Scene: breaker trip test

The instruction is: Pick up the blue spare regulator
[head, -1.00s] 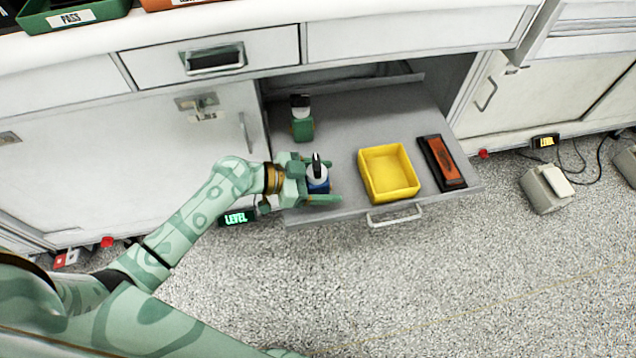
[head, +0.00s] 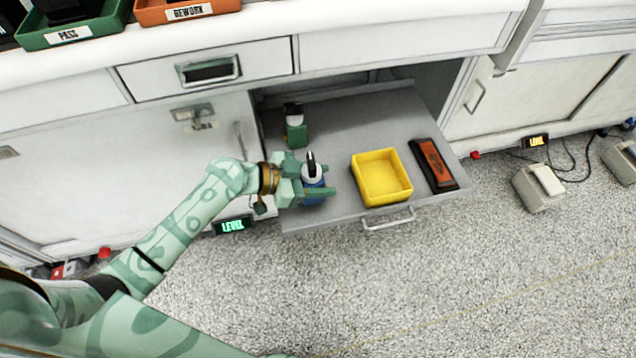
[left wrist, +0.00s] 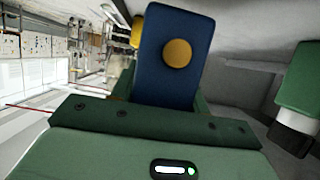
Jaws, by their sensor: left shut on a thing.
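The blue regulator (head: 313,187) has a pale collar and a dark upright tip. It is at the left front of the pulled-out grey drawer (head: 350,135). My left gripper (head: 318,190) is shut on it, with a finger on either side. In the left wrist view the blue body (left wrist: 172,60) with a round orange-yellow knob fills the space between the fingers. I cannot tell whether its base is clear of the drawer floor. My right gripper is not in view.
A green regulator (head: 296,130) stands behind in the drawer. A yellow bin (head: 381,198) and a black-and-orange item (head: 433,165) lie to the right. Green PASS (head: 68,36) and orange REWORK (head: 188,12) trays sit on the counter above.

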